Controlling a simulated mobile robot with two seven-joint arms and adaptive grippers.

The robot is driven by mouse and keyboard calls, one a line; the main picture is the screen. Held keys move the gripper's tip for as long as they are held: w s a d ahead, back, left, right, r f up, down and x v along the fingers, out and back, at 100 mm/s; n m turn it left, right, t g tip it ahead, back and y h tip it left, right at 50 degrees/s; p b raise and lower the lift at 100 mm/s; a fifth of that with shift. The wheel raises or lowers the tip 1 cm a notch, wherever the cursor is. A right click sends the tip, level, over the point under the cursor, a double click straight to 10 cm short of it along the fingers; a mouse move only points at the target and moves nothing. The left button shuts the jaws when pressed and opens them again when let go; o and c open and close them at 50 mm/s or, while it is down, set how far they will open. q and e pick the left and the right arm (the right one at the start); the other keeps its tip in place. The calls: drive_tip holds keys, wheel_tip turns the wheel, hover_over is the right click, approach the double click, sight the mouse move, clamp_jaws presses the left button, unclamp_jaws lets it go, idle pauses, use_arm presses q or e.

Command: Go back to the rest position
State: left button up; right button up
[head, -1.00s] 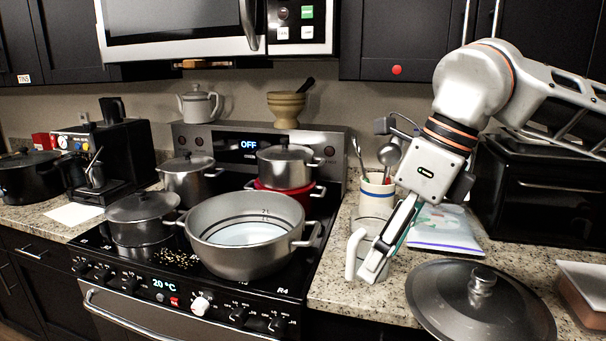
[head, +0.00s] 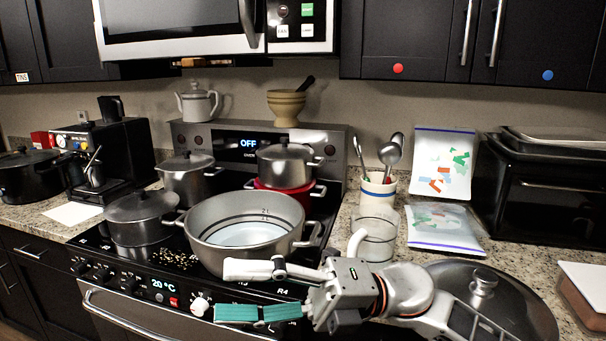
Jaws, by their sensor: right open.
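My right gripper (head: 222,291) is open and empty, with its fingers pointing left. It is in front of the large open stockpot (head: 240,262), over the front edge of the stove. One finger is pale; the other shows a teal pad. My right forearm comes in from the lower right and covers part of the counter and of the large lid. The open pot holds pale liquid and stands on the stove. My left gripper is not in view.
Lidded pots (head: 140,207) stand on the stove around the open pot. A glass jug (head: 376,236), a utensil crock (head: 378,190), a plastic bag (head: 440,228) and a large lid (head: 510,305) are on the right counter. A microwave hangs above.

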drive_tip(key=w+d+f+m+t+y, duration=0.1)
drive_tip(key=w+d+f+m+t, duration=0.2)
drive_tip(key=m+t, duration=0.4)
drive_tip(key=w+d+f+m+t+y, duration=0.1)
drive_tip(key=w+d+f+m+t, duration=0.1)
drive_tip(key=w+m+t, duration=0.4)
drive_tip(key=w+d+f+m+t+h, duration=0.1)
drive_tip(key=d+f+m+t+h, duration=0.35)
drive_tip(key=f+m, duration=0.4)
drive_tip(key=w+d+f+m+t+h, duration=0.2)
drive_tip(key=d+f+m+t+h, duration=0.25)
drive_tip(key=f+m+h, duration=0.35)
drive_tip(key=s+d+f+m+g+h, duration=0.2)
drive_tip(key=s+d+f, duration=0.2)
drive_tip(key=f, duration=0.6)
drive_tip(key=s+d+f+m+g+h, duration=0.2)
drive_tip(key=s+d+f, duration=0.3)
drive_tip(key=s+f, duration=0.3)
drive_tip(key=s+d+f+m+g+h, duration=0.2)
drive_tip(key=s+f, duration=0.5)
drive_tip(key=f, duration=0.5)
drive_tip(key=d+m+h, duration=0.1)
drive_tip(key=d+m, duration=0.1)
drive_tip(key=d, duration=0.1)
drive_tip(key=shift+f, duration=0.15)
